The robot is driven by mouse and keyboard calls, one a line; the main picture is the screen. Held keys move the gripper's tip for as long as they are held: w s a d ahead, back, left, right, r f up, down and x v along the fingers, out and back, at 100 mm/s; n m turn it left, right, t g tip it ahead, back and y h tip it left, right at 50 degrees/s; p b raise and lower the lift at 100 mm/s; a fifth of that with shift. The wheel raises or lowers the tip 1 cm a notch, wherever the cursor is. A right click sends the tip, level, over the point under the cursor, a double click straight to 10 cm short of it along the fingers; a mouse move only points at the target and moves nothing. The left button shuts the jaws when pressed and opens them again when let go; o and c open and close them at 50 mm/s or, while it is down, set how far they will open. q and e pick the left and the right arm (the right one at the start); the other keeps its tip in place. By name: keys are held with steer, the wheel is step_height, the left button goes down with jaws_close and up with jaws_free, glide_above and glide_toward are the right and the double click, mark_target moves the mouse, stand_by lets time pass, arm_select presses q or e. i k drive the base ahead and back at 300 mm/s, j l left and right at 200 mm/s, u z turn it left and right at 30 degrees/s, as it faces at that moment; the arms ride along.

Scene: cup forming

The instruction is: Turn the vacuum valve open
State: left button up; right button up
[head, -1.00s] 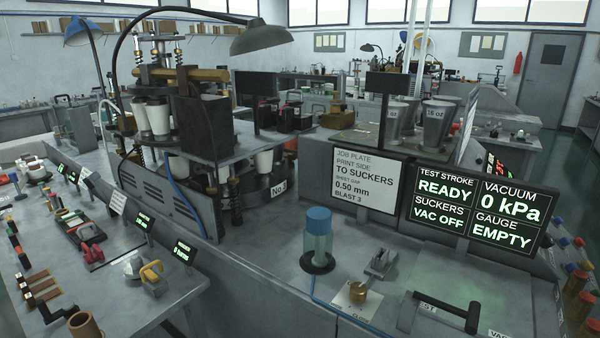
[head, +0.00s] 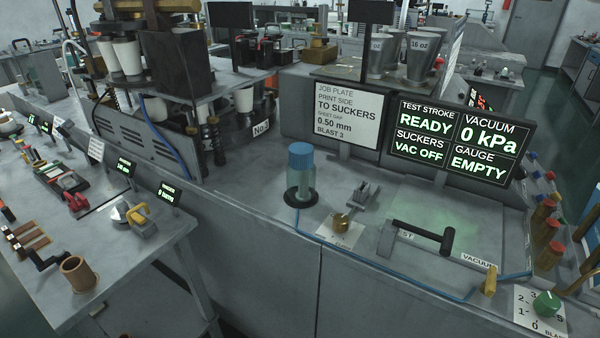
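The vacuum valve's yellow lever (head: 489,281) stands at the right of the bench, just beside a label (head: 478,262) reading VACUUM. A thin blue hose (head: 400,272) runs along the bench towards it. The display (head: 460,138) reads TEST STROKE READY, SUCKERS VAC OFF, VACUUM 0 kPa and GAUGE EMPTY. Neither of my grippers shows in the head view.
A blue-capped clear cylinder (head: 301,174) and a brass knob (head: 342,222) stand left of the black handle (head: 424,234). A green dial (head: 546,304) sits at the lower right. The bench front between cylinder and machine is mostly bare.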

mark_target(489, 287)
steer(key=z, duration=1.5)
